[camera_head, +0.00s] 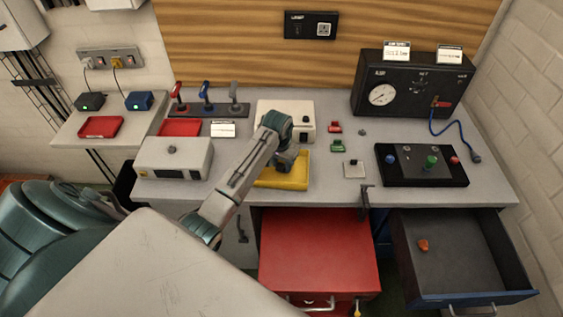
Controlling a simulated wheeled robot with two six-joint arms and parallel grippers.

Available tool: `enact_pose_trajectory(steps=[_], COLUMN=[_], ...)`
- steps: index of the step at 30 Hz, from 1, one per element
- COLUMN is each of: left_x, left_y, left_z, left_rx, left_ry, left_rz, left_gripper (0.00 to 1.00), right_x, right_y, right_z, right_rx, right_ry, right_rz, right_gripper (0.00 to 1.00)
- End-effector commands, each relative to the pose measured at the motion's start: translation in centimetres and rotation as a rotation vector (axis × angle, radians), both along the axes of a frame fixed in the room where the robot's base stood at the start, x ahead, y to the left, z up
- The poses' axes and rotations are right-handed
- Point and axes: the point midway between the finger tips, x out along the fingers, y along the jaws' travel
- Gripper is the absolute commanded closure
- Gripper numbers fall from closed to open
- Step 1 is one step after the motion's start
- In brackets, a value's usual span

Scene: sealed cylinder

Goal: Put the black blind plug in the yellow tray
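The yellow tray (296,183) lies near the middle of the bench, close to its front edge. My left gripper (285,163) points down over the tray's back left part. The wrist and arm cover its fingers and part of the tray, so I cannot tell whether it is open or shut, or whether it holds anything. I cannot make out the black blind plug for certain. A small dark grey piece (362,132) lies on the bench right of the tray, too small to identify. My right gripper is not in view.
A white box (265,112) stands behind the tray; red and green pieces (337,146) lie right of it. A black panel (425,178) with coloured knobs and a gauge box (390,105) stand at right. A red drawer unit (318,255) and an open drawer (455,250) are below.

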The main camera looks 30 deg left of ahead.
Motion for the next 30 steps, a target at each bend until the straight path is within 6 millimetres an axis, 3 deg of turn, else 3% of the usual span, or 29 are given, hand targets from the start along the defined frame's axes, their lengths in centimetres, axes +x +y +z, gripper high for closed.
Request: enact_pose_trajectory(steps=[3, 15, 20, 28, 30], left_x=[0.0, 0.0, -0.3, -1.1, -1.3], left_y=[0.0, 0.0, 0.0, -0.1, -0.1], left_z=[0.1, 1.0, 3.8, 9.9, 11.4], left_rx=[0.0, 0.0, 0.002, 0.002, 0.0], left_ry=[-0.001, -0.004, -0.007, -0.007, 0.001], left_rz=[0.0, -0.001, 0.0, -0.002, -0.001], left_gripper=[0.46, 0.46, 0.46, 0.46, 0.46], right_x=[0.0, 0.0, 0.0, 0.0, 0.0], right_y=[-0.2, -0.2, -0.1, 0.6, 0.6], right_z=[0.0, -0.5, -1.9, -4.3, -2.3], right_rx=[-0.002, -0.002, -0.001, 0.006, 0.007], right_ry=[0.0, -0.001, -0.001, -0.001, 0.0], right_rz=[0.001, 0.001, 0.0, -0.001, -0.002], right_gripper=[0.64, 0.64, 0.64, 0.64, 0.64])
